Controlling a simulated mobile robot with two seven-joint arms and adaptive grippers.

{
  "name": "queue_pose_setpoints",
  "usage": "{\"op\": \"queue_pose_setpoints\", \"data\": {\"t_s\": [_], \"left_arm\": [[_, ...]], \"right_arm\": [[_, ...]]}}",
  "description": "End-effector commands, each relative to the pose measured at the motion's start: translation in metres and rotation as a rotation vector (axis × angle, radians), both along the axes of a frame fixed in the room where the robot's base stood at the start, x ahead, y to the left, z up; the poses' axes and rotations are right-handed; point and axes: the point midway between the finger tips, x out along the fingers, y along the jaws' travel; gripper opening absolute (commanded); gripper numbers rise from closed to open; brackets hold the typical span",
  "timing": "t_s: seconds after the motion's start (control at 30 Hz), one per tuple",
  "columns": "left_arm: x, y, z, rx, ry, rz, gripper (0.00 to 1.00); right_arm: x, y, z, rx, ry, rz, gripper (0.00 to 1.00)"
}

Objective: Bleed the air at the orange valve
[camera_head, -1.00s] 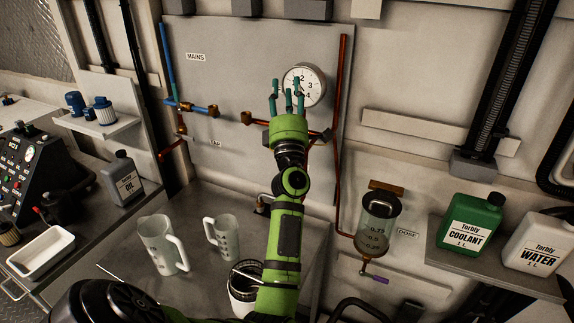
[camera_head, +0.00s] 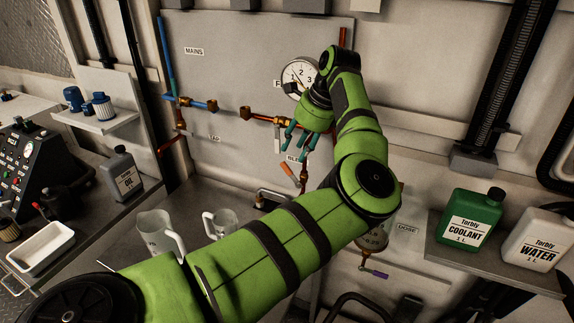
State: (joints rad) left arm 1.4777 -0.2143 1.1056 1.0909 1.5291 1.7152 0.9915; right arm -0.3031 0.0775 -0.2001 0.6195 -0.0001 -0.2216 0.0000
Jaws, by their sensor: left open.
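The orange valve handle (camera_head: 288,171) shows on the wall panel, just below and left of a label that is partly hidden behind my fingers. My left gripper (camera_head: 294,147) is open, with its teal fingers pointing down in front of the panel, a little above the orange handle. I see nothing between the fingers, and I cannot tell whether a finger touches the valve. The pressure gauge (camera_head: 298,76) is partly covered by my left wrist. My right gripper is not in view.
Copper piping (camera_head: 262,118) runs across the panel near my fingers. A jug (camera_head: 157,234) and a smaller jug (camera_head: 220,224) stand on the bench below my arm. The dosing vessel (camera_head: 372,238) is partly hidden by my arm. Coolant (camera_head: 469,220) and water (camera_head: 537,240) bottles stand at right.

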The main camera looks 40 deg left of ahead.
Motion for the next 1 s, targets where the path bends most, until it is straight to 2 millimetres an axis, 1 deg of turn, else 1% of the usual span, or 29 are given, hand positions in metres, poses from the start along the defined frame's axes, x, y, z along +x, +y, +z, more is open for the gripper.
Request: {"op": "queue_pose_setpoints", "data": {"t_s": [0.17,0.4,0.5,0.6,0.8,0.87,0.9,1.0], "left_arm": [[-0.003,0.007,-0.021,0.001,0.003,0.002,0.41],[-0.008,0.022,-0.056,0.003,0.003,0.002,0.41],[-0.009,0.026,-0.065,0.004,0.003,0.002,0.41],[-0.009,0.027,-0.068,0.004,0.002,0.001,0.41],[-0.009,0.028,-0.067,0.004,0.002,0.0,0.41],[-0.009,0.028,-0.067,0.004,0.002,0.0,0.17],[-0.009,0.028,-0.067,0.004,0.002,0.0,0.01],[-0.009,0.028,-0.067,0.004,0.002,0.0,0.0]], "right_arm": [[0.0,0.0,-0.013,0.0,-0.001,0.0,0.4],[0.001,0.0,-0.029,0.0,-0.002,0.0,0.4],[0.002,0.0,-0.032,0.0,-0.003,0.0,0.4],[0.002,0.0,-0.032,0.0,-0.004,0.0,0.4],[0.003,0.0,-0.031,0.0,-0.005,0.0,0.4],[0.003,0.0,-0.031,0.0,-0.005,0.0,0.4],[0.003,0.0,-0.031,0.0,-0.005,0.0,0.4],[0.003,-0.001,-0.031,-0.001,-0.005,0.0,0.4]]}}
